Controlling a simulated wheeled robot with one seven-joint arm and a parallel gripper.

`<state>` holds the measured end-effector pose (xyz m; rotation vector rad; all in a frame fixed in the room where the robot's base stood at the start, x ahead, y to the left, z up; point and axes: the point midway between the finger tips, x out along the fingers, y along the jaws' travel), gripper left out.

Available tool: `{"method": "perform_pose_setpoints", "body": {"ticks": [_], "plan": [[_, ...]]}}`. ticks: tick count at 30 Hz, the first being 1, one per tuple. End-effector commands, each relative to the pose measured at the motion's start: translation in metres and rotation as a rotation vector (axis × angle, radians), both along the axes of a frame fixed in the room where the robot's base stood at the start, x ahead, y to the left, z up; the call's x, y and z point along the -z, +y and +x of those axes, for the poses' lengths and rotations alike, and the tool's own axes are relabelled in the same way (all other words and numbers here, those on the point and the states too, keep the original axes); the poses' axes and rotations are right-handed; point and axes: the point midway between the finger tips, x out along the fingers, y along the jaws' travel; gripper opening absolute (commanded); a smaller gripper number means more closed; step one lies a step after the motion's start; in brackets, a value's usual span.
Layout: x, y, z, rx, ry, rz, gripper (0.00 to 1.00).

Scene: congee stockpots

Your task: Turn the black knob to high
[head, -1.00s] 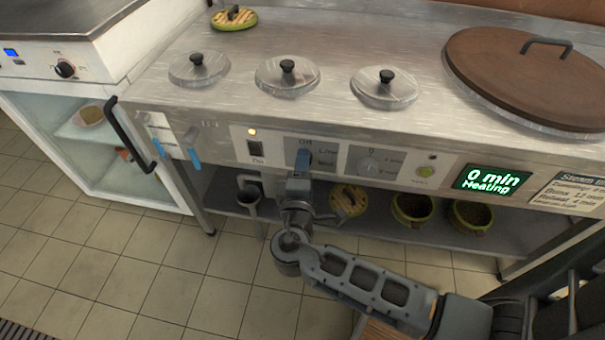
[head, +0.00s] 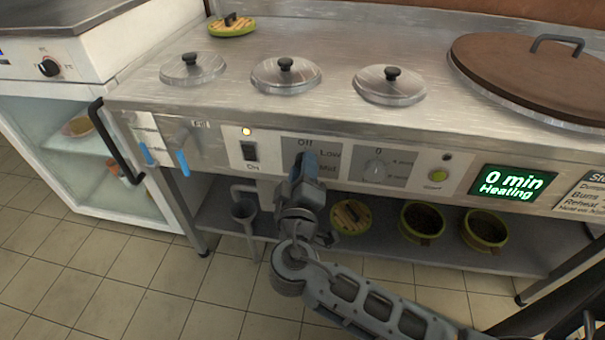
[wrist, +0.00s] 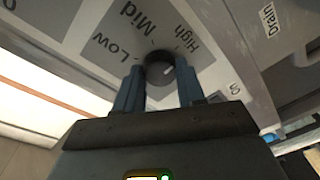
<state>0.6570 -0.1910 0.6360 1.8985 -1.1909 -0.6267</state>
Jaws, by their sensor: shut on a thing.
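The black knob (wrist: 158,67) sits on a grey dial plate (wrist: 110,45) with the labels Low, Mid and High around it in the wrist view. My gripper (wrist: 159,80) is shut on the knob, one blue-grey finger on each side. A small pale mark shows on the knob's face, on the side towards High; its exact setting I cannot tell. In the head view my gripper (head: 305,162) is at the dial plate (head: 327,152) marked Off, Low and Mid, and hides most of the knob and the High label.
A power switch (head: 249,151) and blue-handled taps (head: 183,163) are to the left. Lidded wells stand above; bowls (head: 422,222) sit on the shelf below.

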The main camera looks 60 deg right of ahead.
Motion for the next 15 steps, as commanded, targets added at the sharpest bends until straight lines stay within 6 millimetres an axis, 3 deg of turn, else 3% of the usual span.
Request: {"method": "perform_pose_setpoints", "body": {"ticks": [12, 13, 15], "plan": [[0.0018, -0.0002, -0.0003, 0.0, -0.006, 0.007, 0.09], [0.0018, -0.0002, -0.0003, 0.0, -0.006, 0.007, 0.4], [0.0017, -0.0002, -0.0004, 0.001, -0.006, 0.006, 0.47]]}}
